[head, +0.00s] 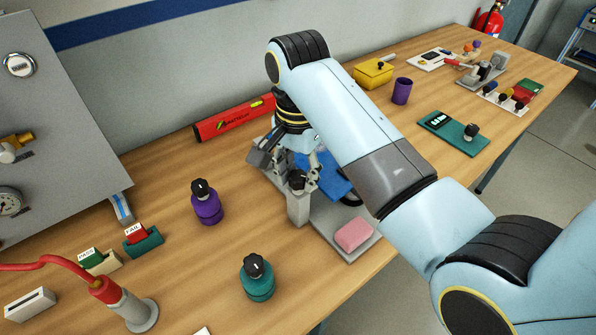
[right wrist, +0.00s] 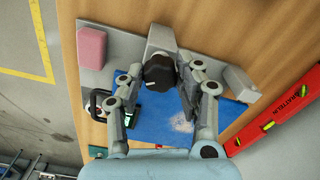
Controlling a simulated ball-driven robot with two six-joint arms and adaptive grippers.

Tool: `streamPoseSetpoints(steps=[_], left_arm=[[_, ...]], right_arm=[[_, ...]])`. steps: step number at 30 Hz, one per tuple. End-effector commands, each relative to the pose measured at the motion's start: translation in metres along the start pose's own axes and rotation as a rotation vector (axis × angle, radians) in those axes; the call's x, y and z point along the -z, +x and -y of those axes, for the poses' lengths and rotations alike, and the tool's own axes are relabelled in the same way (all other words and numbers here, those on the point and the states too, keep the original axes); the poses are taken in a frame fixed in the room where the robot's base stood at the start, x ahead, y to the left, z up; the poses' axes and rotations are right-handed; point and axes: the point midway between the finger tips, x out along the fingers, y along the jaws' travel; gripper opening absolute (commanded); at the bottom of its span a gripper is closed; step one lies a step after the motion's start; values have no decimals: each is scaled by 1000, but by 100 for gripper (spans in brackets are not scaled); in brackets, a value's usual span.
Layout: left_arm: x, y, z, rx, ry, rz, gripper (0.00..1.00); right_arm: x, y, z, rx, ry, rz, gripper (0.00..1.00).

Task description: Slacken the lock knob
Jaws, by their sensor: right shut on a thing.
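The lock knob (right wrist: 158,72) is black and ribbed with a white pointer line, and sits on top of a grey post (head: 299,210). In the head view the knob (head: 297,180) shows in front of my right gripper (head: 305,181). In the right wrist view the fingertips of that gripper (right wrist: 162,74) are on either side of the knob, shut on it. The post stands on a grey base plate (head: 333,231) with a blue pad (head: 338,184) and a pink block (head: 354,234). My left gripper is not in view.
A purple knobbed cylinder (head: 207,204) and a teal knobbed cylinder (head: 257,279) stand to the left and front on the wooden bench. A red level (head: 233,119) lies behind along the wall. A grey panel (head: 60,130) stands at the far left.

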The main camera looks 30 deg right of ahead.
Motion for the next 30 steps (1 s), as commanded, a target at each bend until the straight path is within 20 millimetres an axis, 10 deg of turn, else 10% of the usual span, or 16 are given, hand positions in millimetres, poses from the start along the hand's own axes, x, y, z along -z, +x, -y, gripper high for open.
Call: streamPoseSetpoints(steps=[30], left_arm=[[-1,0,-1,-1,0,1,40]], right_arm=[[1,0,0,1,-962,-2,2]])
